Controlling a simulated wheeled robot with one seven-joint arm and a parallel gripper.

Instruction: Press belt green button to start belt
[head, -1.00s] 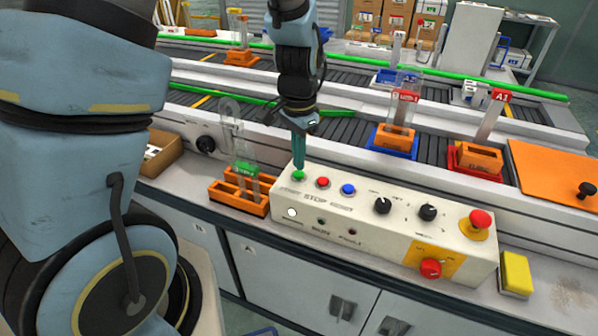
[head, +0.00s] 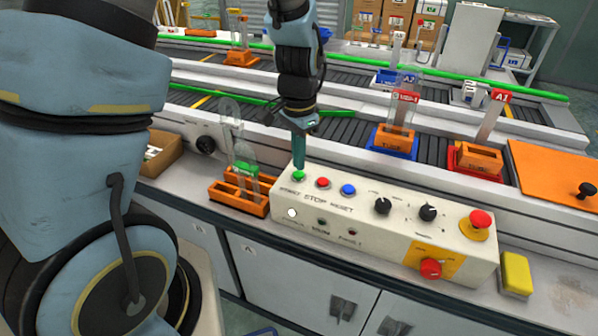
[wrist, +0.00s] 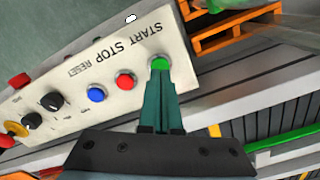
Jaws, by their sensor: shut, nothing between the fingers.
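The green button (head: 298,176) is at the left end of the top of a cream control box (head: 390,232). In the wrist view the green button (wrist: 160,63) sits by the START label. My gripper (head: 299,164) is shut and empty and points down, its fingertips right at the green button. In the wrist view my gripper's teal fingertips (wrist: 157,75) overlap the edge of the green button. I cannot tell whether they press it down.
Red (head: 323,183) and blue (head: 348,189) buttons, two black knobs and a red emergency stop (head: 480,219) share the box. An orange rack (head: 237,199) with tubes stands close at left. The conveyor belt (head: 345,132) runs behind, with coloured tube holders on it. A yellow sponge (head: 516,273) lies at right.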

